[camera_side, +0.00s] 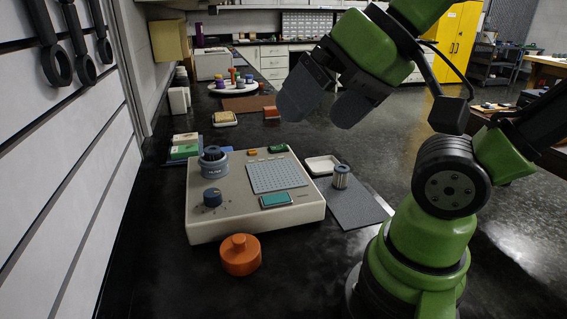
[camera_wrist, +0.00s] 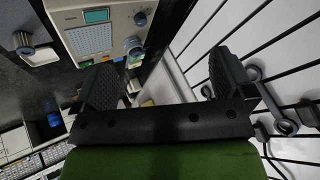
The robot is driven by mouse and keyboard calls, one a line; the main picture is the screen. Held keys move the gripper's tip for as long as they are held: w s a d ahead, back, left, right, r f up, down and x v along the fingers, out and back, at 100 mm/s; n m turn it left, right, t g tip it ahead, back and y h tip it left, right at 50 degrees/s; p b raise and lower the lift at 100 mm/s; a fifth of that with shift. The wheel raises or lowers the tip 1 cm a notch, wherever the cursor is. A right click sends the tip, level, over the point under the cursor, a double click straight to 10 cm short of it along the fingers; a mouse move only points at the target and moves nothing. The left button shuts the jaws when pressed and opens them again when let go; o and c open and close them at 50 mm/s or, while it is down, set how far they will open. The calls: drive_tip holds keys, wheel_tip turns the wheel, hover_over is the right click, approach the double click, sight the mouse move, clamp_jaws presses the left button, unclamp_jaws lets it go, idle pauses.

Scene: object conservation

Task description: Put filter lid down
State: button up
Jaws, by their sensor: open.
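The orange lid (camera_side: 240,255) with a round knob on top sits upright on the black bench, against or just before the front of the beige device (camera_side: 290,213). On the device, a blue-grey round holder (camera_side: 213,167) has a dark ribbed piece in its open top. My gripper (camera_side: 320,104) is open and empty, high above and behind the device. In the wrist view my gripper (camera_wrist: 166,82) shows its two dark fingers wide apart with nothing between them. The orange lid does not show in the wrist view.
A metal cylinder (camera_side: 341,177) stands on a grey mat (camera_side: 352,205) right of the device, near a white tray (camera_side: 322,165). A blue knob (camera_side: 212,197) rises from the device. Wall-hung tools (camera_side: 55,62) are at left. The bench front is clear around the lid.

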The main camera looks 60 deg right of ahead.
idle(0.3)
drive_tip(key=m+g+h, duration=0.2)
drive_tip(key=g, duration=0.5)
hover_over(240, 239)
wheel_tip(240, 239, down, 17)
wheel_tip(240, 239, down, 8)
drive_tip(key=shift+s+r, duration=0.1)
drive_tip(key=shift+r, duration=0.1)
drive_tip(key=shift+f, duration=2.9)
drive_tip(key=c, duration=0.8)
drive_tip(key=shift+c, duration=0.2)
